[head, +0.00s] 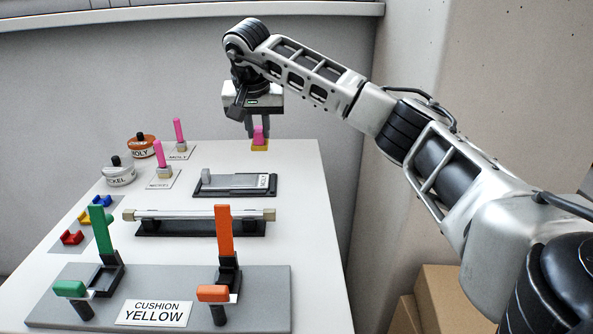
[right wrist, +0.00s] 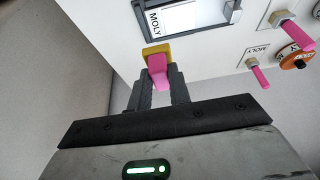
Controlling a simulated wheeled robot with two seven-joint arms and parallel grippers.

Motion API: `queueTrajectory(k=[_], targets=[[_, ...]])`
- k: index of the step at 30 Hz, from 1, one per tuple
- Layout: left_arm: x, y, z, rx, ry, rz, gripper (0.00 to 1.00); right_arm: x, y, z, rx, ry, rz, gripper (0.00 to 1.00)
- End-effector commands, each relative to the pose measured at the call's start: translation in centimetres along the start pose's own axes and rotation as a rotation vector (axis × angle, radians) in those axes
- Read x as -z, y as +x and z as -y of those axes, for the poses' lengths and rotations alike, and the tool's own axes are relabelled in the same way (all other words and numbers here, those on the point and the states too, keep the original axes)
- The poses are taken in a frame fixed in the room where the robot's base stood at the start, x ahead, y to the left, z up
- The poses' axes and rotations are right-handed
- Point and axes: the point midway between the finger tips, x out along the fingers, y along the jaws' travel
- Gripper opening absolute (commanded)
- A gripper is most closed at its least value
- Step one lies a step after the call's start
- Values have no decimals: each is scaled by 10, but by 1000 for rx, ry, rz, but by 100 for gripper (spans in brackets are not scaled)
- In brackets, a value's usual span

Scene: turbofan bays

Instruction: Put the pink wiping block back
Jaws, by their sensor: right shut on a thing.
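My right gripper (head: 260,127) is over the far right corner of the white table, pointing down. It is shut on the pink wiping block (head: 260,139), which has a pink upper part and a yellow base. In the right wrist view the block (right wrist: 157,66) sits between the fingers (right wrist: 158,88), its yellow end toward the table. The base is at or just above the tabletop; I cannot tell whether it touches. My left gripper is not in view.
A black tray labelled MOLY (head: 235,186) lies nearest the block. Two pink-handled pieces (head: 179,132) (head: 160,158) stand on label plates beside the MOLY pot (head: 140,148) and a grey pot (head: 118,173). A bar on a stand (head: 200,216) and green (head: 102,232) and orange (head: 224,232) levers are nearer.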

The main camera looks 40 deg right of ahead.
Motion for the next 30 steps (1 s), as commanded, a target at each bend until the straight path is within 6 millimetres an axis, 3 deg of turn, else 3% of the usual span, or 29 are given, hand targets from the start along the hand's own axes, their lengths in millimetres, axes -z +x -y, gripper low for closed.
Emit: queueTrajectory(k=[5,12,21,27,30], targets=[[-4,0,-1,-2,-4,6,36,-1,23,-46,-3,2,1,0],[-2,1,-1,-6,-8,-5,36,-12,62,-77,-2,0,1,0],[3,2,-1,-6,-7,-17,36,-17,80,-92,-2,0,2,0],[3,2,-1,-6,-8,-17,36,-28,105,-91,0,-3,3,0],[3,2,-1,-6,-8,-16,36,-28,107,-90,2,-2,0,0]])
